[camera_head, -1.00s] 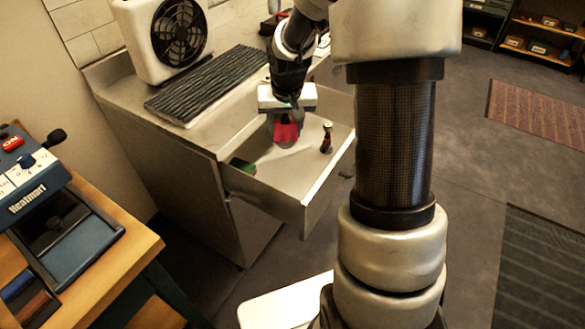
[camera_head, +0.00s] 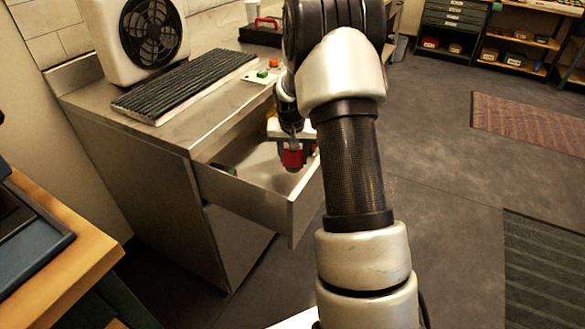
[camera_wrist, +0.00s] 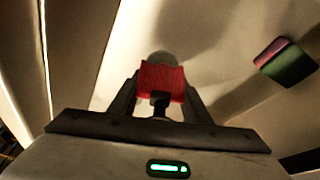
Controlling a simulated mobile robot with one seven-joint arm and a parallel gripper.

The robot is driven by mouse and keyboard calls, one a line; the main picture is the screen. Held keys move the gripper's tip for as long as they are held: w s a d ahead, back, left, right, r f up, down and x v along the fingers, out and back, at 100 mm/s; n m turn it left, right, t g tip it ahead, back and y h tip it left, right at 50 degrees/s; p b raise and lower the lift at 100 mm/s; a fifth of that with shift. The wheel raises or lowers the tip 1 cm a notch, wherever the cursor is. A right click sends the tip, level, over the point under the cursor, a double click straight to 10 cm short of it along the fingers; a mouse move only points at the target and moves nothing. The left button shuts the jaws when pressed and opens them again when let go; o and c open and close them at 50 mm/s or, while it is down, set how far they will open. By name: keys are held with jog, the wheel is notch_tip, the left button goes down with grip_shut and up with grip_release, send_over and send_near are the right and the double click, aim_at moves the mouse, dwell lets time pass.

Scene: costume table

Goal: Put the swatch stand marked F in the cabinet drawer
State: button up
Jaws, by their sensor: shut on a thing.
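My gripper (camera_head: 291,144) is shut on a red piece, which I take to be the swatch stand (camera_head: 293,159); no letter F is readable on it. The red stand also shows between the two fingers in the wrist view (camera_wrist: 162,76), with a pale rounded shape just behind it. The cabinet drawer (camera_head: 245,199) is pulled open, and the gripper holds the stand over or within it. I cannot tell if the stand touches the drawer floor. A green and red block (camera_wrist: 286,62) lies in the drawer, apart from the stand.
My arm covers the drawer's right part. On the cabinet top (camera_head: 185,122) are a fan (camera_head: 150,30), a black ribbed mat (camera_head: 185,85) and a small button panel (camera_head: 262,75). A wooden table (camera_head: 75,265) stands at the left.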

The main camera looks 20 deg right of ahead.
aim_at(294, 166)
jog(key=shift+f+b, duration=0.45)
jog(key=shift+f, duration=1.5)
jog(key=shift+f, duration=0.2)
jog(key=o, duration=1.3)
jog(key=shift+o, duration=0.2)
